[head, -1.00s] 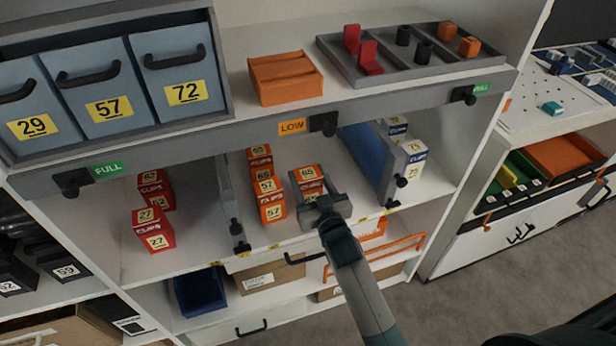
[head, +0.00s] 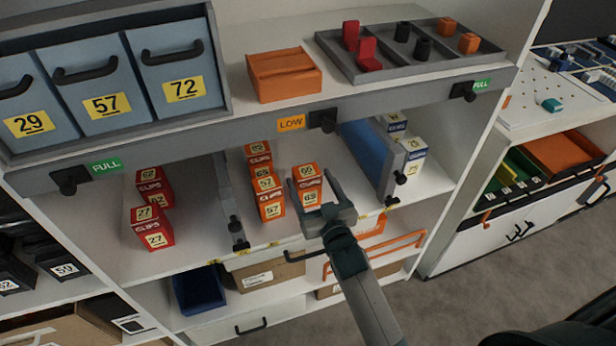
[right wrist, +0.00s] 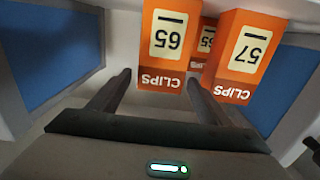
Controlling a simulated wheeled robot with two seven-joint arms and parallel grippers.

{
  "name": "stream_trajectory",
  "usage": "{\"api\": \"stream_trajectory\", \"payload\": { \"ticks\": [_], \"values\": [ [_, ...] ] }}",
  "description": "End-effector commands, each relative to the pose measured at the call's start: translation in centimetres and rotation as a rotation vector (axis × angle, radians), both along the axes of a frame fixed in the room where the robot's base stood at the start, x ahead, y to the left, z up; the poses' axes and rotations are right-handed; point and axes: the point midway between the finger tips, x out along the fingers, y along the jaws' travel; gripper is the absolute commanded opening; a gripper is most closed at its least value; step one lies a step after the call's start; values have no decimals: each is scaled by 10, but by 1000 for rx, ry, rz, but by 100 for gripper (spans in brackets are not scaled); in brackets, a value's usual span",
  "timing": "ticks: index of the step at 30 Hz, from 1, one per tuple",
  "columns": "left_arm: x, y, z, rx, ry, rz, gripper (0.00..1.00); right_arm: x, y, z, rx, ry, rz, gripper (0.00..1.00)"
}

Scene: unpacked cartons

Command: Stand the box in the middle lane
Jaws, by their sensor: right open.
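The orange CLIPS box marked 65 (head: 306,174) stands upright in the middle lane, at the right of a row of orange boxes. My right gripper (head: 311,178) is open in front of it, with one finger to each side. In the right wrist view the box (right wrist: 163,50) appears upside down, just beyond and between the fingertips (right wrist: 158,78), with a gap at each side. The orange box marked 57 (head: 271,207) is beside it on the left, with more orange boxes (head: 258,151) behind. My left gripper is not in view.
A grey divider (head: 229,195) bounds the lane on the left, a blue-faced divider (head: 366,155) on the right. Red boxes (head: 153,228) stand in the left lane, white-and-blue boxes (head: 414,150) in the right. The shelf edge with the LOW tag (head: 291,123) runs above.

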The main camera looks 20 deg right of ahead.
Motion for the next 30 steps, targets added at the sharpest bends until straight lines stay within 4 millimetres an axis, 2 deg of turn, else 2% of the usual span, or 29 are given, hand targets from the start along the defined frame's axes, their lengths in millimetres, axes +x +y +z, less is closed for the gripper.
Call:
{"api": "stream_trajectory", "payload": {
  "ticks": [9,15,21,30],
  "values": [
    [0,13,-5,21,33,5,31,-56,-2,-2,1,2,0,72],
    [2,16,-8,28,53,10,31,-79,-3,-1,0,0,0,72],
    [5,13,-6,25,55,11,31,-87,-3,0,-1,0,0,72],
    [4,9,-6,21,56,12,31,-87,-3,0,0,0,-1,72]
  ]
}}
